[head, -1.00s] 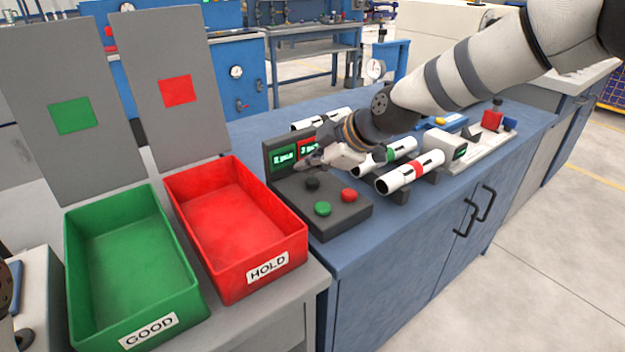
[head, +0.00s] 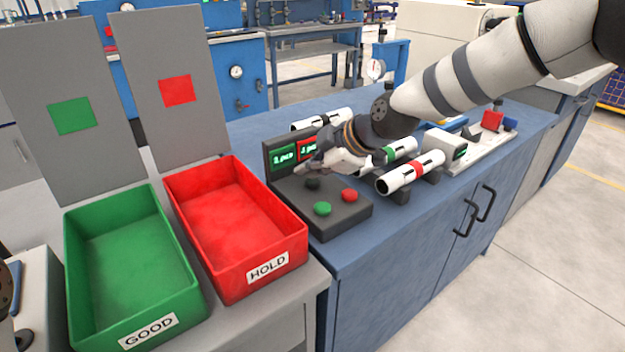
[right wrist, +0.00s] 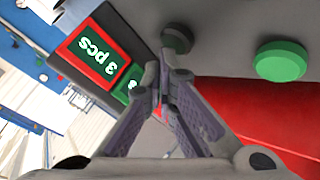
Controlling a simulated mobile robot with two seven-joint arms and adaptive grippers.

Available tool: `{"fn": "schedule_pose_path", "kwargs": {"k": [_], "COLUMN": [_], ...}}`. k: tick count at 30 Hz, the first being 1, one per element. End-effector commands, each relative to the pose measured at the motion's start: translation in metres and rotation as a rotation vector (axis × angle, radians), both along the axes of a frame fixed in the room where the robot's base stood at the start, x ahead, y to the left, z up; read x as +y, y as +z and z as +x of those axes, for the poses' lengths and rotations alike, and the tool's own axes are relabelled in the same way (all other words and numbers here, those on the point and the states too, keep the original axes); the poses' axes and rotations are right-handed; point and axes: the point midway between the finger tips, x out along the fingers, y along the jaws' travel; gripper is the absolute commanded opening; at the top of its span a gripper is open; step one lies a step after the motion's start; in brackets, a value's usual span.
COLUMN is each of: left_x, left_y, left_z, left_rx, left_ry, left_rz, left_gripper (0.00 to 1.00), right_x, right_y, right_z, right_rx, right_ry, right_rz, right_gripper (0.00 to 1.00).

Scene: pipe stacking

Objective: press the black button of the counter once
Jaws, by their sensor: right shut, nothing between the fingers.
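The counter (head: 338,216) is a dark grey box on the blue bench, with a black button (head: 313,184), a green button (head: 322,208) and a red button (head: 349,195). A green display (head: 284,155) and a red display stand behind the buttons; in the right wrist view the red display (right wrist: 95,55) reads "3 pcs". My right gripper (head: 302,169) is shut and empty, its tips just behind and above the black button. In the right wrist view the black button (right wrist: 177,38) is beyond the closed tips (right wrist: 158,88); contact cannot be told. My left gripper is not seen.
White pipes lie right of the counter, one with a red band (head: 410,172) and one with a green band (head: 401,148). A red HOLD bin (head: 288,246) and a green GOOD bin (head: 185,298) stand to the left. The bench's front corner is clear.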

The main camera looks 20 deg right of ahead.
Motion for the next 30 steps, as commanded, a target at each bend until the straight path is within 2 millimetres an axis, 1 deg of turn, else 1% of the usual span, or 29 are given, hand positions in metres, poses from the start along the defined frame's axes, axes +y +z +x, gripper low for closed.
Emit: {"fn": "schedule_pose_path", "kwargs": {"k": [23,30], "left_x": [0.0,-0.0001], "left_y": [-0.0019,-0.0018], "left_z": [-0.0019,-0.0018], "left_rx": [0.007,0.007], "left_ry": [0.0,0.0], "left_rz": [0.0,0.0], "left_gripper": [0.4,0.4], "right_x": [-0.0001,-0.0001], "right_y": [-0.01,-0.01], "right_z": [-0.0001,-0.0002], "right_rx": [0.002,0.002], "right_ry": [-0.001,-0.001], "right_rz": [0.0,0.0], "right_gripper": [0.0,0.0]}}
